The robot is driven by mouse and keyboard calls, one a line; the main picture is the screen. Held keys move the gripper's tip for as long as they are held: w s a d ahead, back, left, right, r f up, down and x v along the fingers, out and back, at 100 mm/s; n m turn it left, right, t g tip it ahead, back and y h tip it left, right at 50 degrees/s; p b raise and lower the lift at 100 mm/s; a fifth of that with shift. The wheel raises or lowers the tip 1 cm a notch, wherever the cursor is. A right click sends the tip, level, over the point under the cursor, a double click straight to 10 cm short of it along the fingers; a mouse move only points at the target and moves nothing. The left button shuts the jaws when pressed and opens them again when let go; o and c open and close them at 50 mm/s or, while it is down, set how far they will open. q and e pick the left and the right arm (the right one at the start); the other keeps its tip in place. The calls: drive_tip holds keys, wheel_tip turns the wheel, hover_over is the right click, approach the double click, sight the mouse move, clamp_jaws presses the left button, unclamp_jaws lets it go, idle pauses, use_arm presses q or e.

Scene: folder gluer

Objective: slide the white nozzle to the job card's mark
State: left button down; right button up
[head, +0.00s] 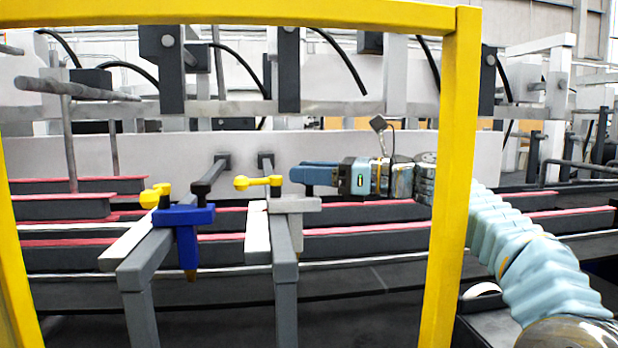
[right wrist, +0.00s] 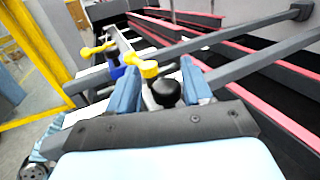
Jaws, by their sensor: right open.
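The white nozzle (head: 295,205) sits on the right-hand of two grey bars in the head view. Its yellow lever (head: 258,182) points left from a black knob. My right gripper (head: 294,172) comes in from the right, just above and right of the nozzle, fingers pointing left. In the right wrist view, its blue fingers are apart, with the black knob (right wrist: 166,92) and the lever's near end (right wrist: 148,68) showing between them. I cannot tell if they touch. The nozzle body is mostly hidden there. I cannot make out the job card or its mark. My left gripper is not in view.
A blue nozzle (head: 185,217) with a yellow lever sits on the left-hand grey bar (head: 145,255). White strips (head: 257,228) lie along both bars. A yellow frame (head: 455,170) stands in front, its right post crossing before my right arm. Red-edged rails run behind.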

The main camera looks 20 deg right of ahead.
drive_tip(key=shift+o, duration=0.3)
drive_tip(key=shift+w+f, duration=0.15)
drive_tip(key=shift+f, duration=0.1)
drive_tip(key=shift+s+d, duration=0.2)
drive_tip(key=shift+d, duration=0.1)
drive_tip(key=v, duration=1.3)
drive_tip(key=shift+r, duration=0.15)
